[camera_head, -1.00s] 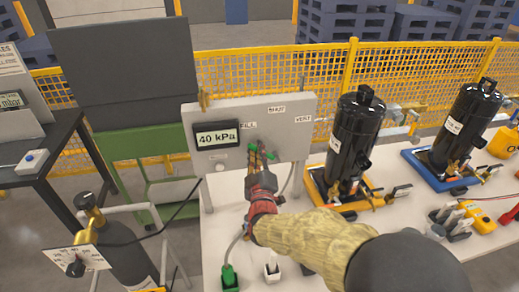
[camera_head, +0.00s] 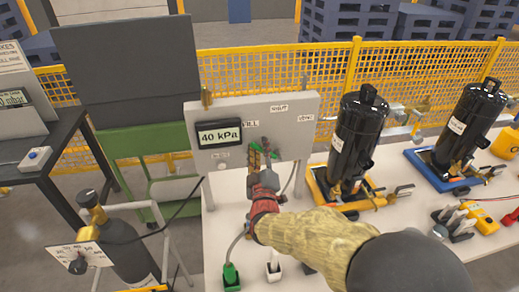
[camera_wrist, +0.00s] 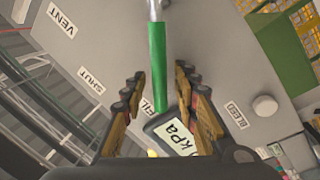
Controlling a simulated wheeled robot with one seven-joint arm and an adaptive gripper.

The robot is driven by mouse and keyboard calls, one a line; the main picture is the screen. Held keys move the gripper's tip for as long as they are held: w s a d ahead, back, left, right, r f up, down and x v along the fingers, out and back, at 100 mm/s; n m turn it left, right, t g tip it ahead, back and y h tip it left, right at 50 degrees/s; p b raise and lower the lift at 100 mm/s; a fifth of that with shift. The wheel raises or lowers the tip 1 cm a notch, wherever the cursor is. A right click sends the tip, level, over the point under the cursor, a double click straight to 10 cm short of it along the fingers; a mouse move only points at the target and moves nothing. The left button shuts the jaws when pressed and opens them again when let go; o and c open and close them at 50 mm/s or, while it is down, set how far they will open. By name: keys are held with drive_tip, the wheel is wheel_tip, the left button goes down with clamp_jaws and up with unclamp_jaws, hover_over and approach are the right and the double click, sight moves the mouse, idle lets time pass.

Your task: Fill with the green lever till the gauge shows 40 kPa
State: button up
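The gauge (camera_head: 220,135) on the grey panel (camera_head: 220,168) reads 40 kPa. Part of its display also shows in the wrist view (camera_wrist: 176,136). The green lever (camera_wrist: 157,65) runs from its pivot at the top of the wrist view toward the partly hidden FILL label (camera_wrist: 159,100). My gripper (camera_head: 262,158) is in front of the panel, below the FILL label. In the wrist view my gripper (camera_wrist: 158,85) is open. Its fingers stand on either side of the lever's free end, with a gap visible on both sides.
SHUT (camera_wrist: 89,84), VENT (camera_wrist: 61,20) and BLEED (camera_wrist: 236,116) labels surround the lever. Two black compressors (camera_head: 357,140) (camera_head: 468,120) stand right of the panel. A dark gas cylinder (camera_head: 128,245) stands at left. Green and white plugs (camera_head: 230,277) (camera_head: 273,270) sit on the white table's front.

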drive_tip(key=shift+s, duration=0.1)
drive_tip(key=s+d+f, duration=0.1)
drive_tip(key=s, duration=1)
drive_tip(key=shift+s+d+f, duration=0.3)
drive_tip(key=shift+d+f, duration=0.05)
drive_tip(key=s+d+r+m+g, duration=0.2)
drive_tip(key=d+r+m+g, duration=0.3)
drive_tip(key=d+g, duration=0.25)
drive_tip(key=s+d+m+g+h, duration=0.1)
drive_tip(key=s+d+m+g, duration=0.2)
drive_tip(key=s+d, duration=0.4)
drive_tip(key=s+d+f+m+g+h, duration=0.1)
drive_tip(key=s+d+m+g, duration=0.2)
drive_tip(key=s+d, duration=0.5)
drive_tip(key=s, duration=0.7)
drive_tip(key=shift+s+d+m+h+p, duration=0.2)
drive_tip(key=shift+s+m+h+p, duration=0.1)
drive_tip(key=shift+h, duration=0.1)
